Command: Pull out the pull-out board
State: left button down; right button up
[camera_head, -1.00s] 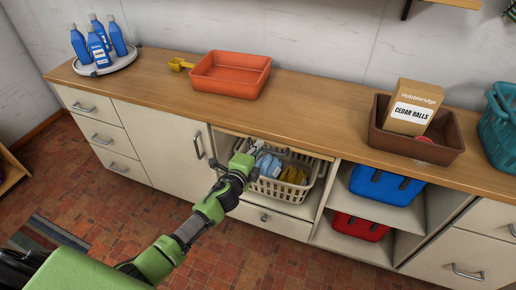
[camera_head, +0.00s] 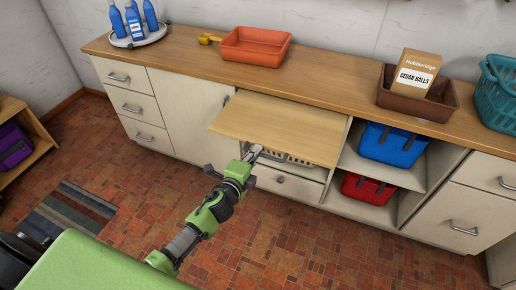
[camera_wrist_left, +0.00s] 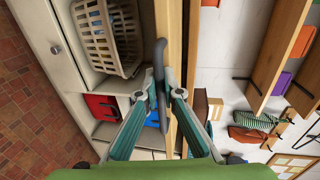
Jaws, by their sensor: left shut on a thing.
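The pull-out board (camera_head: 280,124) is a light wooden panel. It sticks out from under the countertop, above the open niche. My left gripper (camera_head: 255,152) is at the board's front edge. In the left wrist view, my left gripper (camera_wrist_left: 160,88) is shut on the grey bar handle (camera_wrist_left: 160,60) at the board's front edge (camera_wrist_left: 172,25). The fingers hide part of the handle. My right gripper is not in view.
A cream basket (camera_head: 291,159) sits in the niche under the board, mostly covered by it. Blue (camera_head: 390,145) and red (camera_head: 368,188) boxes stand on shelves to the right. An orange tray (camera_head: 255,47) is on the countertop (camera_head: 330,75). The tiled floor (camera_head: 290,245) in front is clear.

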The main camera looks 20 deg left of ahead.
pick_arm(q)
jog(key=shift+v, duration=0.85)
jog(key=shift+f, duration=0.2)
jog(key=c, duration=2.2)
grip_release()
jog(key=v, duration=1.2)
jog(key=shift+f, duration=0.1)
